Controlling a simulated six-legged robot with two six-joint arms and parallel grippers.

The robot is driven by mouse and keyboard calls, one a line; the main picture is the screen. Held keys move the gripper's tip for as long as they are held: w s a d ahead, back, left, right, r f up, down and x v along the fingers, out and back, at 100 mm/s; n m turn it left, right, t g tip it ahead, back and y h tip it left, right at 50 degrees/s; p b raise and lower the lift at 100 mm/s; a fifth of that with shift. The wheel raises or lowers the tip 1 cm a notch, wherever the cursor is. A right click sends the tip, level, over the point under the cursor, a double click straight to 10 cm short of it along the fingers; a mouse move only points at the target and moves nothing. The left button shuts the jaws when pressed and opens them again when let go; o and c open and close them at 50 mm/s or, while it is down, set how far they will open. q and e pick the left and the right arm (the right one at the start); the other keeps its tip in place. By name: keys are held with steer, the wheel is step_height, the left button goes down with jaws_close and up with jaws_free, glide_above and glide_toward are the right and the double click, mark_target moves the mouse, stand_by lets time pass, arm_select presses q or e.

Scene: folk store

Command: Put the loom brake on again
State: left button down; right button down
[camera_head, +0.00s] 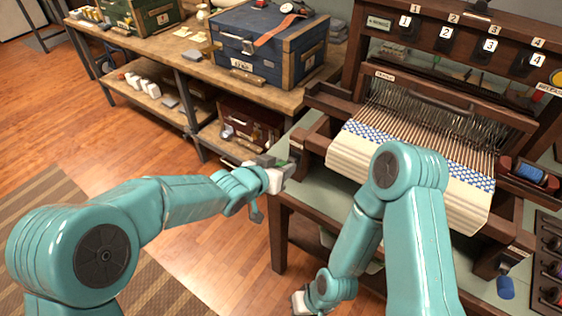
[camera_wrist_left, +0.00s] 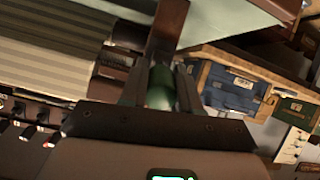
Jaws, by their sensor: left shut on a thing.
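The wooden loom (camera_head: 286,203) stands at the right in the head view, with cream and blue cloth on it. My left gripper (camera_head: 283,168) is at the loom's front left corner. It is shut on a green handle (camera_wrist_left: 160,92), which shows between its two dark fingers in the left wrist view. This looks like the brake's handle. The fingers hide most of it in the head view. Whether the brake is on or off I cannot tell. My right gripper (camera_head: 301,301) hangs low by the loom's front, partly cut off by the lower edge, and its jaws are unclear.
A wooden bench (camera_head: 182,52) behind carries a blue chest (camera_head: 243,50) and a green chest (camera_head: 143,14). White items stand on its lower shelf. A rack of dark spools (camera_head: 552,265) is at the far right. The floor (camera_head: 110,160) at the left is open, with a striped rug.

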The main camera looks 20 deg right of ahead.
stand_by(0.3)
arm_select(q)
steer(key=c, duration=0.8)
jaws_free()
steer(key=p+v, duration=0.1)
steer(key=v, duration=1.5)
steer(key=shift+r, duration=0.15)
